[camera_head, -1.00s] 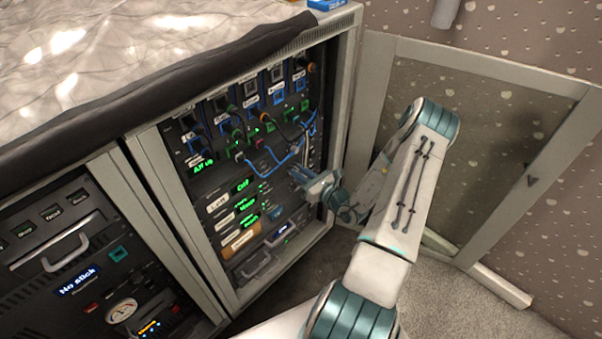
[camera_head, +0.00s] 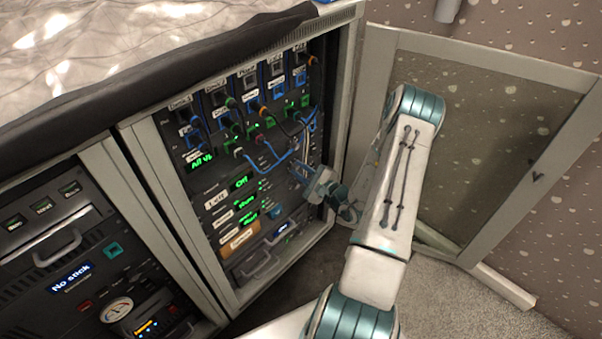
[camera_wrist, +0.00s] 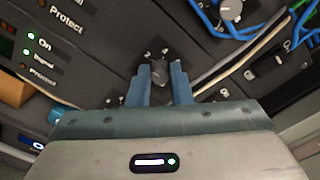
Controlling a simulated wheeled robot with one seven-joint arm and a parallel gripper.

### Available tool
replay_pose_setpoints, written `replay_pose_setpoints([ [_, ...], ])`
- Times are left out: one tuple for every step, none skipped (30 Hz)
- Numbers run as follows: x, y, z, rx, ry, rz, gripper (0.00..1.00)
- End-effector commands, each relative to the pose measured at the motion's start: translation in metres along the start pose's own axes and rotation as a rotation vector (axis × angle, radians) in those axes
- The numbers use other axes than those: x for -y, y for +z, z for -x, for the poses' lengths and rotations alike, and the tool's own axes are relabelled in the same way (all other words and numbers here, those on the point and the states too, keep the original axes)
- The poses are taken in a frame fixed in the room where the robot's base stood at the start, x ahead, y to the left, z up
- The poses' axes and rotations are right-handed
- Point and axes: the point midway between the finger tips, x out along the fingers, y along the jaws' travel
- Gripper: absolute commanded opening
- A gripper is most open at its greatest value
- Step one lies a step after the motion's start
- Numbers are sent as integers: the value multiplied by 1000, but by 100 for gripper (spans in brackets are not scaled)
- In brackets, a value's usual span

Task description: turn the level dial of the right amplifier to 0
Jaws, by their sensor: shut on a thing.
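My gripper (camera_wrist: 160,85) is at the rack panel in the wrist view, its two blue fingers on either side of a dark dial (camera_wrist: 160,70). The fingers are shut on this dial. A second, pale dial (camera_wrist: 231,10) is at the top right, partly cut off. In the head view my gripper (camera_head: 297,174) reaches the right side of the open rack (camera_head: 226,265), and its fingers hide the dial there.
Blue and grey cables (camera_head: 268,160) hang just above my gripper. The rack's mesh door (camera_head: 480,140) stands open on the right, close to my arm. A left cabinet (camera_head: 80,255) holds a drawer with a handle and a "No stick" display. Carpet lies below.

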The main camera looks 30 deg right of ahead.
Motion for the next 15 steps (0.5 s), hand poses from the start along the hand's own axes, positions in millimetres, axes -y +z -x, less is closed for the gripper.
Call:
replay_pose_setpoints([
  [-3, -2, 1, -2, 3, 43, 0],
  [-3, -3, 1, -2, 3, 72, 0],
  [-3, -3, 1, -2, 3, 111, 0],
  [-4, -3, 1, -3, 3, 138, 0],
  [-4, -3, 1, -2, 3, 166, 0],
  [-4, -3, 1, -2, 3, 204, 0],
  [-4, -3, 1, -1, 2, 233, 0],
  [-4, -3, 1, -1, 2, 262, 0],
  [-4, -3, 1, -2, 3, 299, 0],
  [-4, -4, 1, -2, 3, 328, 0],
  [-4, -4, 1, -1, 3, 355, 0],
  [-5, -4, 1, -1, 3, 391, 0],
  [-5, -4, 1, -1, 4, 417, 0],
  [-5, -4, 1, -1, 3, 444, 0],
  [-5, -4, 1, -2, 3, 477, 0],
])
